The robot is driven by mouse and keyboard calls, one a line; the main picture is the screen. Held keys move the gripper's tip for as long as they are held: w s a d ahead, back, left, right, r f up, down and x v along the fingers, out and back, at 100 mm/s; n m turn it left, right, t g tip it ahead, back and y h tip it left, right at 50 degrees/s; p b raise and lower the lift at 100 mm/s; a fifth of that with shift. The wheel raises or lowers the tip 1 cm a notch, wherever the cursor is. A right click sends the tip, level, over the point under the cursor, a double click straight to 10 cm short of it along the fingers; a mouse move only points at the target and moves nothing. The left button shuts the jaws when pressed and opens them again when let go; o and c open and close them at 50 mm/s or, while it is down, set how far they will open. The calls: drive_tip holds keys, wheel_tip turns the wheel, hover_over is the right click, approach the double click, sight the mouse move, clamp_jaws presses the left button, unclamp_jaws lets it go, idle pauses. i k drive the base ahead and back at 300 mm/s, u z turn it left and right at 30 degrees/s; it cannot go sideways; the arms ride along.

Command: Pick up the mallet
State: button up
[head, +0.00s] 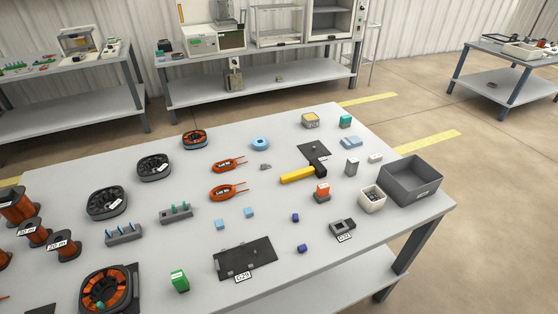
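The mallet (303,174) lies on the grey table in the head view, right of the middle. It has a yellow handle (298,175) pointing left and a dark head (319,167) at its right end. The dark head is beside or partly over the near edge of a dark flat plate (314,148); I cannot tell if they touch. My gripper is not in view.
A grey open bin (411,184) and a small white container (372,202) stand right of the mallet. Several small blocks and wire spools crowd the table (290,270).

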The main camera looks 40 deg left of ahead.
sight(316, 166)
drive_tip(key=u, duration=1.05)
drive_tip(key=i, duration=0.9)
drive_tip(key=u, duration=1)
